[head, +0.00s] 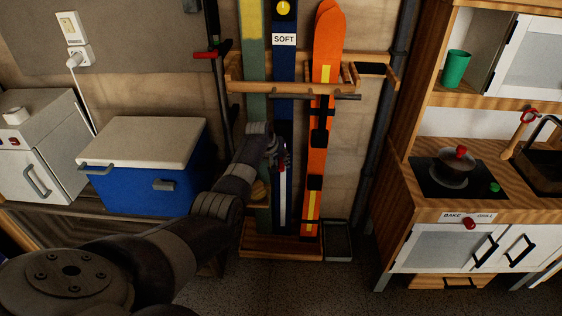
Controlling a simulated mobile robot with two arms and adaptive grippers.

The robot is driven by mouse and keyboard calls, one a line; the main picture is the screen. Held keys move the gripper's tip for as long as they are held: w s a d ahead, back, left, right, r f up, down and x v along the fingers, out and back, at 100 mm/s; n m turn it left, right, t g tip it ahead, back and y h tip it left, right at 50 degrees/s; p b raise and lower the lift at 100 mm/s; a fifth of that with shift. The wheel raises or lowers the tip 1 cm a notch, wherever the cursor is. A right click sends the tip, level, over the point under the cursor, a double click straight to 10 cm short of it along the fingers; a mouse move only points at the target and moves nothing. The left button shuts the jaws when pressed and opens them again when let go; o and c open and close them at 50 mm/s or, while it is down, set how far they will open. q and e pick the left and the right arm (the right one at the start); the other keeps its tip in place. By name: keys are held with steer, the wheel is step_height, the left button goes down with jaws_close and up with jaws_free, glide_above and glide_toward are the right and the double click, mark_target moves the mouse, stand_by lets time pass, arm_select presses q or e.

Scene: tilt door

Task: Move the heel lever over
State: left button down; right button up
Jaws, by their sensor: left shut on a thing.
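The blue ski (284,70) with the SOFT label stands upright in the wooden rack, between a green ski and an orange ski. My left gripper (279,158) is in front of the middle of the blue ski, small and dark in the head view. It is shut on a part there, which I take to be the heel lever; the lever itself is mostly hidden by the gripper and wrist. A small red patch shows at the fingers. My right gripper is not in view.
The orange ski (326,50) with black bindings stands close to the right of the gripper. The green ski (254,60) is behind my forearm. A blue cooler (140,192) is at the left, a toy kitchen (400,225) at the right. The rack bar (270,87) crosses above.

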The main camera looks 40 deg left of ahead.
arm_select(q)
steer(key=shift+a+r, duration=0.1)
steer(key=shift+r, duration=0.15)
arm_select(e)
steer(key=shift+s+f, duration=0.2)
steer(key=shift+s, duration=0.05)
arm_select(q)
steer(key=c, duration=1.5)
jaws_free()
steer(key=shift+f, duration=0.1)
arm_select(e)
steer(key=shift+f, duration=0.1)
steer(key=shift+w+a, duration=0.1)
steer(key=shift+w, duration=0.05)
arm_select(q)
steer(key=shift+v, duration=5.95)
steer(key=shift+w+a, duration=0.1)
steer(key=shift+w, duration=0.05)
